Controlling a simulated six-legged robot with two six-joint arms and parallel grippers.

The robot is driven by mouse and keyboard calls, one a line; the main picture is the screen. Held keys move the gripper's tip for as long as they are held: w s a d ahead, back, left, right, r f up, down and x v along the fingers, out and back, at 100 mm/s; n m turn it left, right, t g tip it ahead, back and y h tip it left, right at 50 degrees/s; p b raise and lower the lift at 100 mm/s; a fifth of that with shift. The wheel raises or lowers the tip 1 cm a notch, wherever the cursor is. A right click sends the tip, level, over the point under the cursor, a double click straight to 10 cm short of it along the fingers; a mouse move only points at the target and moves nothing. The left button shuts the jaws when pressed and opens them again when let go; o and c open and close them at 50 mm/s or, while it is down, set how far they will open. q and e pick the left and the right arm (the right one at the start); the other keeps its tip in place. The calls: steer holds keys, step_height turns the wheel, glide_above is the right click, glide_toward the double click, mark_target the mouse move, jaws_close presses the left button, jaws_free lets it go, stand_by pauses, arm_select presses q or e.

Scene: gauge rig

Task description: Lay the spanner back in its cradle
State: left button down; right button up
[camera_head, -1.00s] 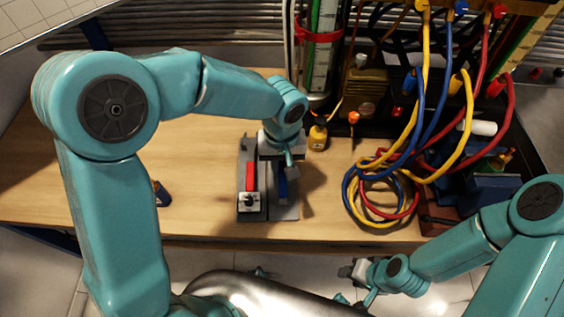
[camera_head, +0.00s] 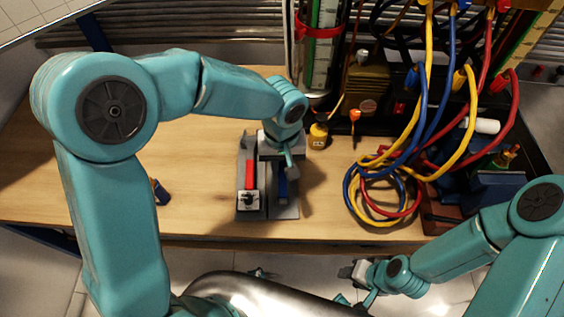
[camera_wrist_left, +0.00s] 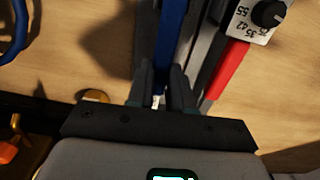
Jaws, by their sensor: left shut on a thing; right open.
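The blue-handled spanner (camera_head: 283,187) shows in the head view over the right half of a grey stand near the table's front edge. In the left wrist view the blue handle (camera_wrist_left: 171,35) runs up the picture from between the fingers. My left gripper (camera_head: 284,165) is shut on it, mostly hidden under my wrist in the head view; both fingers (camera_wrist_left: 161,92) show in the wrist view. The grey cradle (camera_head: 285,212) lies beneath the spanner; I cannot tell if they touch. My right gripper (camera_head: 354,272) is open and empty, in front of the table.
A red-handled tool (camera_head: 250,172) with a dial block (camera_head: 249,200) lies just left of the spanner. Coiled hoses (camera_head: 381,193) lie on the right. A small dark blue object (camera_head: 160,192) lies left; bare wood surrounds it.

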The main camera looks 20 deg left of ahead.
arm_select(q)
steer(key=shift+f, duration=0.25)
steer(key=c, duration=0.9)
jaws_free()
steer(key=shift+c, duration=0.2)
step_height(320, 180, up, 16)
steer(key=p, duration=0.1)
steer(key=shift+r, duration=0.2)
